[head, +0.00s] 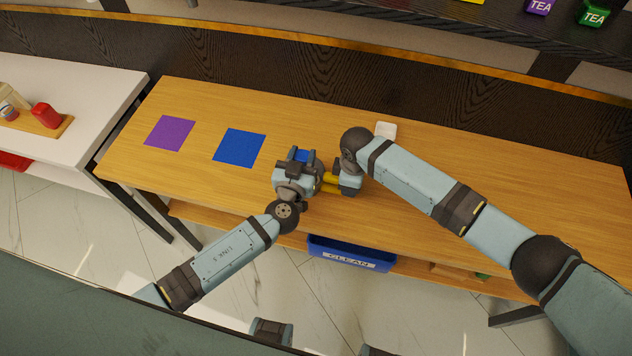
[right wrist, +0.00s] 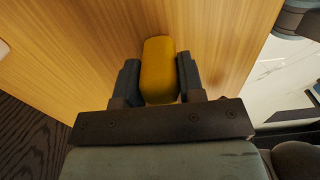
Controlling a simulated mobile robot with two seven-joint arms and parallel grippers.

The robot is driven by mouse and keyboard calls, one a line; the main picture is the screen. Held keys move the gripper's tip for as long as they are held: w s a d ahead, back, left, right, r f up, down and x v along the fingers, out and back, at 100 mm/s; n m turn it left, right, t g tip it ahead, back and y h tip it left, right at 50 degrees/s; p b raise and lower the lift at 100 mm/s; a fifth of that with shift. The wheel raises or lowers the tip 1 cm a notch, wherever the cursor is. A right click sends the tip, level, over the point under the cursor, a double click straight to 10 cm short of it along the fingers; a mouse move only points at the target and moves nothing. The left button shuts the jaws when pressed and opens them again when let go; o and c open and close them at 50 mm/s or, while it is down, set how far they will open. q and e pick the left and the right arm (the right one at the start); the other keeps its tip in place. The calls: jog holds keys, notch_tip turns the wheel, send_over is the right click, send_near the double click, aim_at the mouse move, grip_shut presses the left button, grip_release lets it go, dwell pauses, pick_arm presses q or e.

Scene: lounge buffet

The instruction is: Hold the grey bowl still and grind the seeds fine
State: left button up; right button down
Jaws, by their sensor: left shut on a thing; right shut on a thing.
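A yellow rod-like tool, which looks like the pestle (right wrist: 158,72), is clasped between both fingers of my right gripper (right wrist: 157,82) in the right wrist view. In the head view my right gripper (head: 338,183) is low over the table, close beside my left gripper (head: 305,168), with a bit of yellow showing between them. The seeds and the inside of the bowl are hidden by the grippers.
The wooden table (head: 450,190) carries a purple mat (head: 169,133), a blue mat (head: 239,147) and a small white dish (head: 385,130). A blue bin marked CLEAN (head: 350,255) sits below the front edge. A white counter (head: 75,75) stands at left. The table's right part is clear.

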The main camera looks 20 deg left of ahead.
jog(key=shift+f, duration=0.15)
pick_arm(q)
jog(key=shift+r, duration=3.4)
jog(key=shift+r, duration=2.5)
pick_arm(e)
jog(key=c, duration=0.6)
grip_release()
jog(key=shift+c, duration=0.2)
pick_arm(q)
jog(key=shift+w, duration=0.1)
pick_arm(e)
jog(key=shift+r, duration=3.85)
